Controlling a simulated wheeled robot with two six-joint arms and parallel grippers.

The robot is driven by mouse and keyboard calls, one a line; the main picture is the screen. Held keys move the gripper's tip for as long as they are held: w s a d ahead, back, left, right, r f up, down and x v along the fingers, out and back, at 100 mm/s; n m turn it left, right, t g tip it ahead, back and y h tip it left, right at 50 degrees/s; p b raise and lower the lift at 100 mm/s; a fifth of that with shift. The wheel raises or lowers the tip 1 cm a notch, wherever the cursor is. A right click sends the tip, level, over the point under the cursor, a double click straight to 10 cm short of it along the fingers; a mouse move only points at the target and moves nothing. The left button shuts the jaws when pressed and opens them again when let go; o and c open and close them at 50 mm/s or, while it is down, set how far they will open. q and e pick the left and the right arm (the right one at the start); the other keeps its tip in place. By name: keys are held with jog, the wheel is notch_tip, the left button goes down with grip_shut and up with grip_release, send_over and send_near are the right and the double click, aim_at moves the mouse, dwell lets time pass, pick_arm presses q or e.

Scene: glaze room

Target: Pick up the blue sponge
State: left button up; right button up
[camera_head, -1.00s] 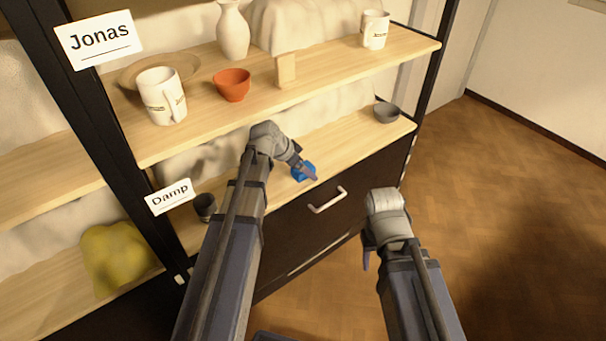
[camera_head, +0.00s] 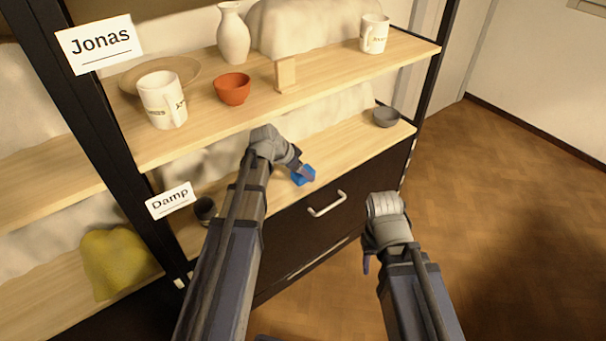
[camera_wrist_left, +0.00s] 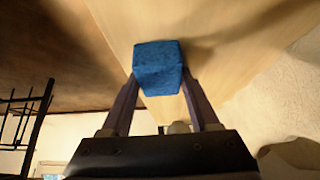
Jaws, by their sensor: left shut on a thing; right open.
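The blue sponge (camera_head: 303,176) is a small blue block at the front of the lower wooden shelf. It also shows in the left wrist view (camera_wrist_left: 158,66), between the two fingers. My left gripper (camera_head: 304,170) reaches in over this shelf and is shut on the sponge; the wrist view shows a finger on each side of it (camera_wrist_left: 159,88). Whether the sponge touches the shelf I cannot tell. My right gripper (camera_head: 367,262) is open and empty, hanging low in front of the cabinet, its fingers mostly hidden by the wrist.
The lower shelf (camera_head: 345,140) also holds a grey bowl (camera_head: 386,117) at right and a dark cup (camera_head: 205,209) at left. Above are mugs (camera_head: 162,100), a red bowl (camera_head: 232,89), a white vase (camera_head: 233,35) and a wooden block (camera_head: 286,74). A drawer handle (camera_head: 327,204) sits below.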

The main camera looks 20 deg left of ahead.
aim_at(312, 172)
pick_arm(q)
jog(key=shift+r, duration=0.15)
jog(key=shift+r+p, duration=0.6)
jog(key=shift+p, duration=0.15)
notch_tip(312, 172, up, 3)
jog(key=p, duration=0.2)
jog(key=shift+f+p, duration=0.1)
jog(key=shift+p, duration=0.3)
jog(key=shift+s+d+f+b, duration=0.4)
jog(key=shift+s+d, duration=0.35)
jog(key=s+d, duration=0.9)
jog(key=d, duration=0.3)
jog(key=shift+s+d, duration=0.3)
jog(key=shift+d, duration=0.05)
